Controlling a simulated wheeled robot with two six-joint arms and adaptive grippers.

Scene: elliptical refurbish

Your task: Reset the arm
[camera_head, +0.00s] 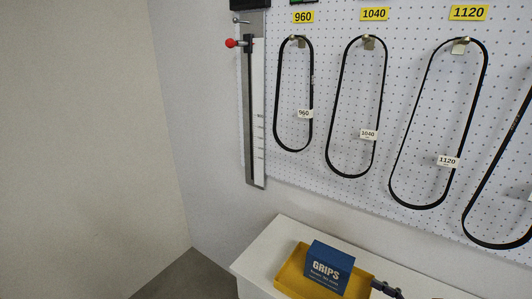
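Neither of my grippers shows in the head view, and no part of my arms can be made out for sure. Whether they hold anything cannot be seen.
Black belts labelled 960 (312,88), 1040 (383,90) and 1120 (484,80) hang on a white pegboard (405,75). A gauge with a red knob (231,43) hangs left. Below, a white surface (273,242) bears a yellow tray (293,262) with a blue GRIPS box (328,268).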

